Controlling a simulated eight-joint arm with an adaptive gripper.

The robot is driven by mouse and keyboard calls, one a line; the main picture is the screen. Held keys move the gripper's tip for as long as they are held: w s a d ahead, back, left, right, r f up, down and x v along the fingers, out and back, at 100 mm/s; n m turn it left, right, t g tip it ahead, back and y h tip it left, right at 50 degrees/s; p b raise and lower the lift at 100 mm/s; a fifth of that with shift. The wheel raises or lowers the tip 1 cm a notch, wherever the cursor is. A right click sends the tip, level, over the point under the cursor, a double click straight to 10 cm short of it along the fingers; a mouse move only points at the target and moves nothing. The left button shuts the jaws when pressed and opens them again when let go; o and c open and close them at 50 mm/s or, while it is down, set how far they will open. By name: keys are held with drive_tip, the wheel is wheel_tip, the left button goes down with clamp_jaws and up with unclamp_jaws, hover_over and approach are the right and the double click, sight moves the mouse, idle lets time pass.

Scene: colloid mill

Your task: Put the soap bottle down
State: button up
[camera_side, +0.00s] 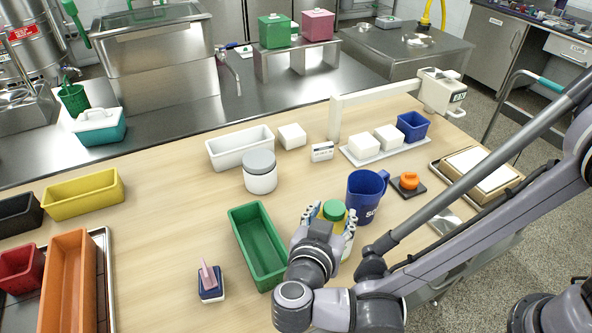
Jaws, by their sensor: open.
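A small bottle with a green top and a yellow band (333,211) stands on the light wooden table (150,245); I take it to be the soap bottle. My gripper (328,220) is open around it, with pale fingers on its left and right sides. My wrist hides the bottle's lower part, so I cannot see its base or whether the fingers touch it. A blue jug (366,200) with a handle and partly hidden white lettering stands just behind and to the right.
A long green bin (246,225) lies close to my gripper's left. A white jar with a grey lid (260,172) stands behind. A black block with an orange knob (408,183) is right of the jug.

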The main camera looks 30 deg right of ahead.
drive_tip(key=x, duration=0.6)
drive_tip(key=shift+w+d, duration=0.15)
drive_tip(key=shift+d, duration=0.05)
clamp_jaws()
